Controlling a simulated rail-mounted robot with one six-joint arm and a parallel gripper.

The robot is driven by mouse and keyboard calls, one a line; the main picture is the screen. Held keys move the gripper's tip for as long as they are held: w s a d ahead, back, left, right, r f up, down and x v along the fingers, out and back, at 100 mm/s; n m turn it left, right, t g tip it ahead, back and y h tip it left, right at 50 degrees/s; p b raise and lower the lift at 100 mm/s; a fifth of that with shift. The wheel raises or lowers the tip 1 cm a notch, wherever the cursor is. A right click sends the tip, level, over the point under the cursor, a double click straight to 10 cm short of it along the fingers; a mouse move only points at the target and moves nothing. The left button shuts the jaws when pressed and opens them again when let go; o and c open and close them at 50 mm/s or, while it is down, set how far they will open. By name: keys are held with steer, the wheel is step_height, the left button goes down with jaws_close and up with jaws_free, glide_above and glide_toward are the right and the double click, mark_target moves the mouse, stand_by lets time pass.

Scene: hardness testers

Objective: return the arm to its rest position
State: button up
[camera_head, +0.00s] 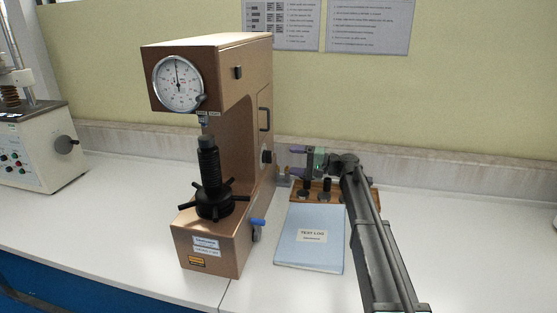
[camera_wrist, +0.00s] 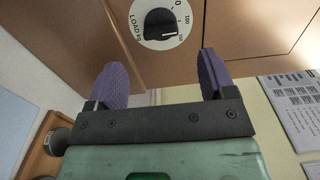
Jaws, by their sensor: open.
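My gripper (camera_head: 292,160) is at the right side of the brown hardness tester (camera_head: 222,170) in the head view. My arm reaches up to it from the lower right. In the wrist view my gripper (camera_wrist: 161,80) has its two purple fingers apart with nothing between them. The tester's black load knob (camera_wrist: 160,24) shows beyond the fingertips on a white dial plate, apart from the fingers. In the head view that knob (camera_head: 266,157) is on the tester's side.
A wooden holder (camera_head: 335,195) with dark parts stands below my gripper. A blue test log (camera_head: 310,237) lies in front of it. A blue-tipped lever (camera_head: 257,221) sticks out of the tester. Another machine (camera_head: 35,150) stands far left.

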steer(key=shift+s+d, duration=0.2)
steer(key=shift+d, duration=0.9)
steer(key=s+d+f+n+g+h+p, duration=0.1)
steer(key=s+f+h, duration=0.35)
steer(key=s, duration=0.25)
steer(key=s+d+f+g+h+p, duration=0.1)
steer(key=s+d+f+h, duration=0.15)
steer(key=s+f, duration=0.4)
steer(key=s+d+r+h+p, duration=0.1)
steer(key=s+d+h+p, duration=0.2)
steer(key=s, duration=1)
steer(key=s+d+r+n+g+h+p, duration=0.1)
steer(key=s+d+h+p, duration=0.2)
steer(key=s+d+h, duration=0.4)
steer(key=s, duration=0.6)
steer(key=shift+h, duration=0.4)
